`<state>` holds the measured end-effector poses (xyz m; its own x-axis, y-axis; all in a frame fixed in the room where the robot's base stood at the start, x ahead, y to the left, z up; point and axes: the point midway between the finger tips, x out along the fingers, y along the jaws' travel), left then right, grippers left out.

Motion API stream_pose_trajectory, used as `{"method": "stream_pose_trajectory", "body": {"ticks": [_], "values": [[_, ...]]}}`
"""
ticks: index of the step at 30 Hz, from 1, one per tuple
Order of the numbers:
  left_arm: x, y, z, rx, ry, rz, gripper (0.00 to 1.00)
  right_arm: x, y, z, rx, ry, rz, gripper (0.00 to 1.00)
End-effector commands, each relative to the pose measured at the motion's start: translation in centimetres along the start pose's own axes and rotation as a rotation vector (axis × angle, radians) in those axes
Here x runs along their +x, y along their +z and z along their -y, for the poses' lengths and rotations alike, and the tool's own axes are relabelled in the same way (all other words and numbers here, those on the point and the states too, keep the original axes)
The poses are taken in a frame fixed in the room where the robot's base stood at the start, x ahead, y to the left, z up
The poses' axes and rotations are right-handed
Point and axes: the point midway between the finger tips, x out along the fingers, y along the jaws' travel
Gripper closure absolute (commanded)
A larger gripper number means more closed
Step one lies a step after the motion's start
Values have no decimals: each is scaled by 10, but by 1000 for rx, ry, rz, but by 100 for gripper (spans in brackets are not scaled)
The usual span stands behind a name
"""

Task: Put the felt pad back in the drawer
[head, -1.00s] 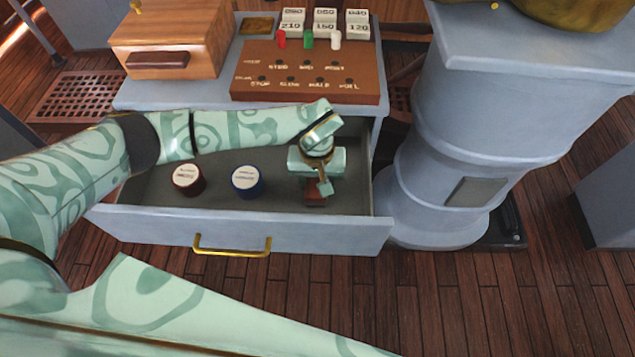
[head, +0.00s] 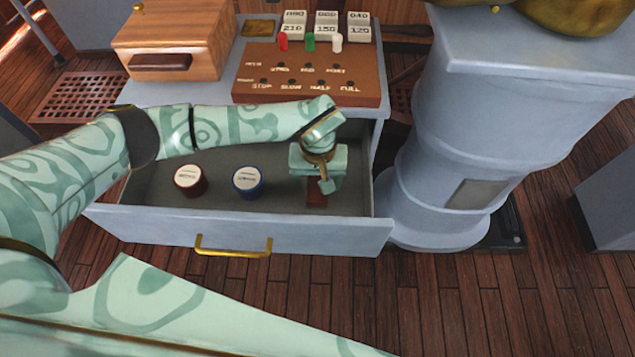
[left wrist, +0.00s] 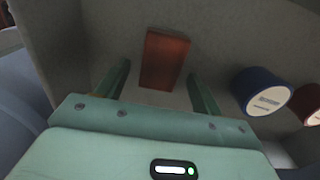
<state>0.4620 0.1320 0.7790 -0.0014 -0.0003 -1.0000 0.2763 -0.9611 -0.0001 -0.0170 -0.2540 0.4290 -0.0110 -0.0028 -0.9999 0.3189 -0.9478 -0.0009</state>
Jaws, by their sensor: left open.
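A reddish-brown rectangular block (left wrist: 164,59), which looks like the felt pad, lies inside the open drawer (head: 240,228) near its right end. In the head view it (head: 316,199) is partly hidden by my gripper. My left gripper (head: 322,184) is over the drawer, pointing down at the block. In the left wrist view the fingers (left wrist: 160,85) are spread, with the block between and just beyond their tips. I see no finger closed on it. My right gripper is not in view.
A dark red tin (head: 189,180) and a blue tin (head: 248,182) stand in the drawer left of my gripper. On the cabinet top are a wooden box (head: 190,35) and a brown peg panel (head: 310,80). A grey pedestal (head: 445,170) stands close at the right.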

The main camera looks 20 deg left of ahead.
Motion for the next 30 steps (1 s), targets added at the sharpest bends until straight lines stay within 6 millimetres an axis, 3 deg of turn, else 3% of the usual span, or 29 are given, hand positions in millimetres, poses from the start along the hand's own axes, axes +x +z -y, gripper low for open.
{"method": "stream_pose_trajectory", "body": {"ticks": [1, 3, 9, 15, 26, 30], "values": [[-19, -2, 0, 2, 2, -10, 33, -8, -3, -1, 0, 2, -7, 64], [-37, -2, 0, 2, 1, -10, 33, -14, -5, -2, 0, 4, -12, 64], [-77, -1, 0, 1, 0, -6, 33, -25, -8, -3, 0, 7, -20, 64], [-94, 0, 0, 0, 0, -2, 33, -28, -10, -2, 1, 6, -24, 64], [-99, 0, 0, 0, 0, -3, 33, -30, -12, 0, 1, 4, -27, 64], [-137, 0, 0, 0, 6, -23, 33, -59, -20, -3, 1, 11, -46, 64]]}}
